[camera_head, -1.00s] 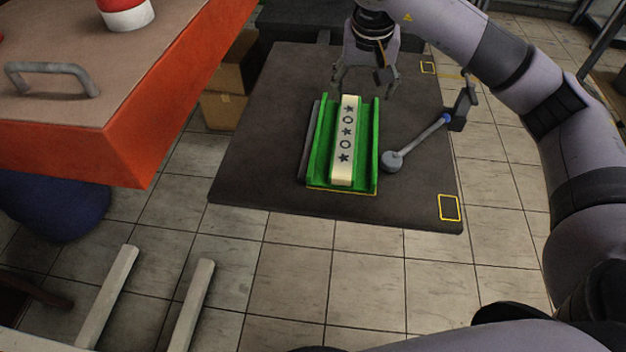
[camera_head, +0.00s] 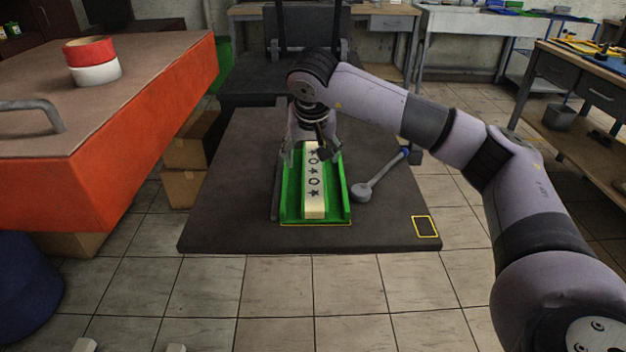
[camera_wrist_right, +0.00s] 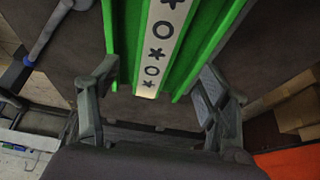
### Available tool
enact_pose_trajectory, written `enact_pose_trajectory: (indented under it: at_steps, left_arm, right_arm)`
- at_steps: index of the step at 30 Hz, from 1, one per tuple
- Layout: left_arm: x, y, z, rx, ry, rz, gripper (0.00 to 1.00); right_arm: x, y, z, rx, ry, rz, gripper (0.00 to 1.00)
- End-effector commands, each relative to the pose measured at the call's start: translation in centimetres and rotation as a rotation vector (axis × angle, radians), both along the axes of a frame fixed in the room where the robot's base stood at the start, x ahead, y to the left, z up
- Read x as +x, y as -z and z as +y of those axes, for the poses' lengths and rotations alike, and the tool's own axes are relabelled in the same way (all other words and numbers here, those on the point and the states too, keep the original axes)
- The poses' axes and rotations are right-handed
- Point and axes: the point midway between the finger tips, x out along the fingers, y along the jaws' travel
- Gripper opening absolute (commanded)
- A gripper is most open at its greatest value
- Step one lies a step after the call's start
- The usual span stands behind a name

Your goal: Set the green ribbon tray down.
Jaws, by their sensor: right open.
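The green ribbon tray (camera_head: 346,203) rests on a dark flat platform on the floor. A pale strip (camera_head: 314,200) printed with dark stars and circles lies lengthwise in it. My right gripper (camera_head: 311,160) is at the tray's far end, pointing down. In the right wrist view the fingers (camera_wrist_right: 158,108) are spread apart, one on each side of the end of the green tray (camera_wrist_right: 200,50). They look clear of its walls. My left gripper is not in view.
The dark platform (camera_head: 220,220) has bare room left and in front. An orange-sided table (camera_head: 120,160) stands at left, with cardboard boxes (camera_head: 186,187) beside it.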

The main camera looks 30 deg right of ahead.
Motion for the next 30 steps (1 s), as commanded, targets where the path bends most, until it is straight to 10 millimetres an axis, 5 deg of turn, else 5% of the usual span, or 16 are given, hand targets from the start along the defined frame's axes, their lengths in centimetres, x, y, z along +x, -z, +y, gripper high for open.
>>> enact_pose_trajectory:
  at_steps: [18, 30]
  left_arm:
    - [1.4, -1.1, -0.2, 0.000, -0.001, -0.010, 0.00]
    - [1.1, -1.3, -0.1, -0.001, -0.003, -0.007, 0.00]
  right_arm:
    - [2.3, 6.2, -1.9, 0.001, 0.000, 0.001, 0.70]
    - [2.4, 6.5, -1.9, 0.001, -0.001, 0.001, 0.63]
